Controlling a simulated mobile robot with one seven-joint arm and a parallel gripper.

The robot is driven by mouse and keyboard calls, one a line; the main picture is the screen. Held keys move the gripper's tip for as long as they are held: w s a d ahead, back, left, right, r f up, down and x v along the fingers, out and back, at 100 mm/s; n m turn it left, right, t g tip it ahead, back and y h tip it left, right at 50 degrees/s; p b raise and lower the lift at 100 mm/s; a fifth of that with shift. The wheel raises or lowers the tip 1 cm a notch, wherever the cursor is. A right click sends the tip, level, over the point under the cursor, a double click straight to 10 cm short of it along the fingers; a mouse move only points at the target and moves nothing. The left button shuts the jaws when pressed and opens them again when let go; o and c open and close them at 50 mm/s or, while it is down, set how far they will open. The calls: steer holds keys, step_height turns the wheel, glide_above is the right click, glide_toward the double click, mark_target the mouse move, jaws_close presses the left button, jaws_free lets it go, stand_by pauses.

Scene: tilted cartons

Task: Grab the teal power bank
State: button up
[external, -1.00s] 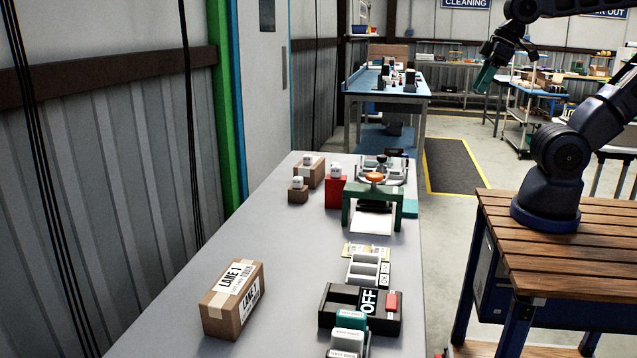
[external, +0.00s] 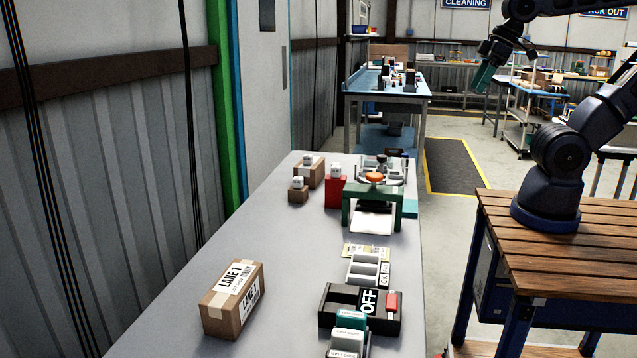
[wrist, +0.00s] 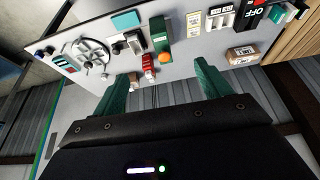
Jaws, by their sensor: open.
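A flat teal block (external: 411,208), which looks like the power bank, lies at the right edge of the grey bench, beside the green stand (external: 350,208). It also shows in the wrist view (wrist: 126,19), near the top edge of the bench. Another teal-topped item (external: 351,319) sits at the front by the black OFF box (external: 335,303); I cannot tell exactly what it is. My gripper (external: 485,77) is raised high, well away from the bench. In the wrist view its green fingers (wrist: 165,70) are apart, with nothing held between them.
A LANE 1 carton (external: 232,299) stands at the front left of the grey bench (external: 290,265). Small cartons (external: 309,171) and a red block (external: 335,192) stand left of the green stand. An orange ball-like top (external: 375,177) shows above the stand. The bench middle is clear.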

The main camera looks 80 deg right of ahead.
steer(key=w+a+m+g+y, duration=0.15)
steer(key=w+a+m, duration=0.5)
steer(key=w, duration=0.65)
steer(key=m+g+h, duration=0.2)
steer(key=m+g, duration=0.1)
steer(key=m, duration=0.8)
glide_above(352, 314)
steer(key=shift+y, duration=0.25)
steer(key=f, duration=2.8)
steer(key=shift+s+d+f, duration=0.15)
steer(key=shift+s+f, duration=0.05)
steer(key=shift+f, duration=0.2)
step_height(352, 314, down, 5)
steer(key=shift+r, duration=0.1)
steer(key=shift+w+f, duration=0.2)
steer(key=shift+f, duration=2.7)
steer(key=shift+c, duration=0.3)
